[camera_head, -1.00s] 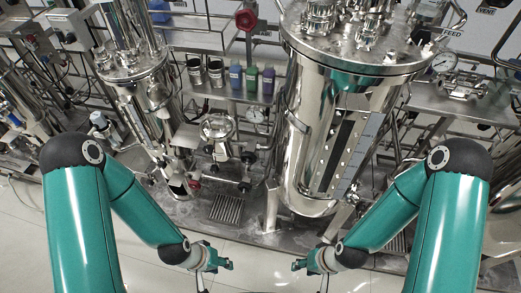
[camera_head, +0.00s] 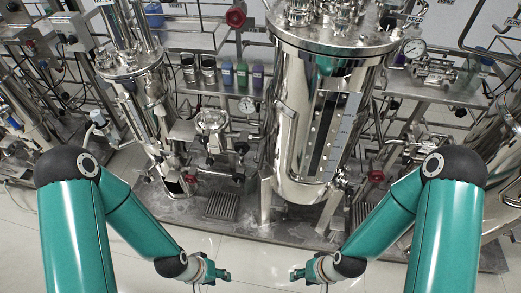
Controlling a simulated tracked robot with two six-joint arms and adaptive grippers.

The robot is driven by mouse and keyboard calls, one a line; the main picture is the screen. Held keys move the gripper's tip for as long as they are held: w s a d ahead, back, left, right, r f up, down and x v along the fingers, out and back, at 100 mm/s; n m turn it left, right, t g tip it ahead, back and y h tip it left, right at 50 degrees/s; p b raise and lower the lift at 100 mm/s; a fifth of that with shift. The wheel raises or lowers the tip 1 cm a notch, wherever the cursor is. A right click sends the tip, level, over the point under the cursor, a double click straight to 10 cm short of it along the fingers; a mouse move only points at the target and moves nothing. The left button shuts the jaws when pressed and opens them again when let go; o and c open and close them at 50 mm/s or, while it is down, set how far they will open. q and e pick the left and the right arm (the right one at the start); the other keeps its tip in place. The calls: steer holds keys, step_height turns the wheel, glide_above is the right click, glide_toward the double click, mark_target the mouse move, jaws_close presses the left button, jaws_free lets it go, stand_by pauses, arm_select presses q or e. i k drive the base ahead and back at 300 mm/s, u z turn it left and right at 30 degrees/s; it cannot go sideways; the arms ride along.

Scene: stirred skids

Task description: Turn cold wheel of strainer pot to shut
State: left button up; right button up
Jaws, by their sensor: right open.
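My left gripper (camera_head: 221,275) is low in the picture, over the pale floor, and holds nothing that I can see. Its finger gap is too small to judge. My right gripper (camera_head: 297,275) is open and empty at about the same height. Both are well short of the equipment. A small steel pot (camera_head: 212,122) stands behind the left gripper among pipes; I cannot tell if it is the strainer pot. Black handwheels (camera_head: 241,147) sit beside it, and a red wheel (camera_head: 190,179) is below left. No cold label is readable, so I cannot single out the cold wheel.
A large steel vessel (camera_head: 292,125) stands in the middle, with a red wheel (camera_head: 376,176) to its right. A narrower vessel (camera_head: 150,95) stands left. Another red wheel (camera_head: 236,17) is at the back. Bottles (camera_head: 242,76) line a shelf. The near floor is clear.

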mark_target(246, 148)
steer(key=z, duration=0.05)
steer(key=k, duration=0.2)
steer(key=u, duration=0.25)
steer(key=i, duration=0.7)
steer(key=z, duration=3)
steer(key=k, duration=0.5)
steer(key=u, duration=0.1)
